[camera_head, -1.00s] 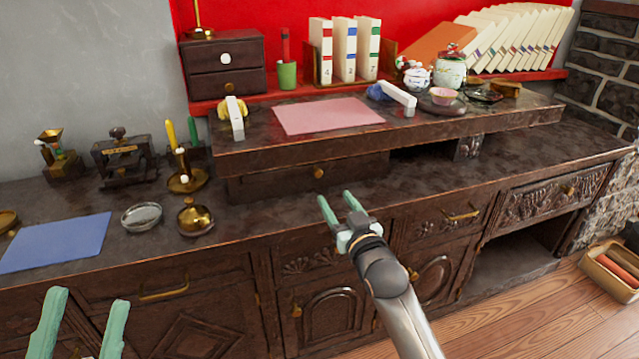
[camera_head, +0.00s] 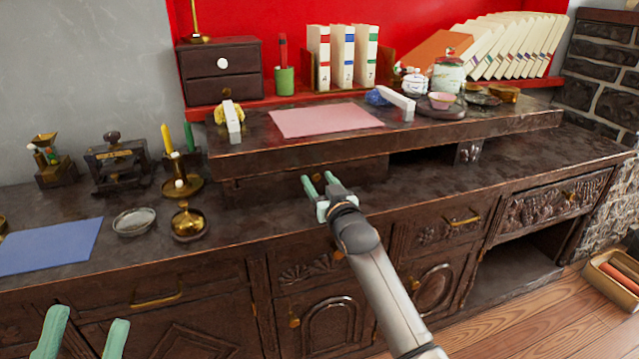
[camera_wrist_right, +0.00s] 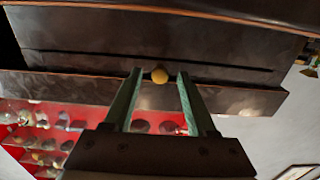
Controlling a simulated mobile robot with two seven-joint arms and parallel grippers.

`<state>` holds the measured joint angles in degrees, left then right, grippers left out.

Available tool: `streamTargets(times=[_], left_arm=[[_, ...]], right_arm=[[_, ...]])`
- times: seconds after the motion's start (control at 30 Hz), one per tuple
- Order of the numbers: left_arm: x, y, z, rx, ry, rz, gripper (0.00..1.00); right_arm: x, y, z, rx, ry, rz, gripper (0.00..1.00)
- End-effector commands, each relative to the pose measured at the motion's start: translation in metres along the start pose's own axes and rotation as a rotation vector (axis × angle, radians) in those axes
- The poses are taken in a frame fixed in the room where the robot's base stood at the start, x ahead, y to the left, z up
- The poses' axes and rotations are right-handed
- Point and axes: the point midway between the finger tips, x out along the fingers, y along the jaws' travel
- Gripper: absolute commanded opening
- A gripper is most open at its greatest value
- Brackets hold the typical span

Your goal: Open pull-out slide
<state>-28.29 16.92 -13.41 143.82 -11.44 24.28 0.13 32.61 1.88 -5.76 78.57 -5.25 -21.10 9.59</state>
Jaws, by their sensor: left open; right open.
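The pull-out slide (camera_head: 258,184) is a dark wooden drawer front under the raised shelf and looks shut. Its round brass knob shows in the right wrist view (camera_wrist_right: 160,75) and is hidden by my gripper in the head view. My right gripper (camera_head: 319,178) is open in front of the slide. In the right wrist view its two green fingers (camera_wrist_right: 158,76) lie on either side of the knob near their tips, with a gap to each. My left gripper (camera_head: 88,322) is open and empty at the bottom left, away from the slide.
The raised shelf edge (camera_head: 450,128) overhangs the slide. A brass bell (camera_head: 188,222), a candle holder (camera_head: 182,187) and a glass dish (camera_head: 134,221) stand on the counter to the left. A blue sheet (camera_head: 50,247) lies further left. The counter right of my right gripper is clear.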

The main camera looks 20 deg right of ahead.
Motion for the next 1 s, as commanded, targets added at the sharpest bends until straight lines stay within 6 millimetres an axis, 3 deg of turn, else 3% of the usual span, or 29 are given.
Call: streamTargets(times=[0.07, 0.57, 1.0], left_arm=[[0.0001, 0.0002, 0.0000, 0.000, 0.000, 0.001, 0.50], [0.0001, 0.0001, 0.0002, 0.003, -0.001, 0.002, 0.50], [0.0000, -0.0005, 0.0004, 0.006, -0.001, 0.002, 0.50]], right_arm=[[-0.0002, -0.0002, 0.0002, 0.000, 0.000, 0.000, 0.55], [-0.0004, -0.0001, 0.0006, 0.000, -0.001, 0.000, 0.00], [-0.0004, -0.0001, 0.0009, 0.000, -0.002, 0.000, 0.00]])
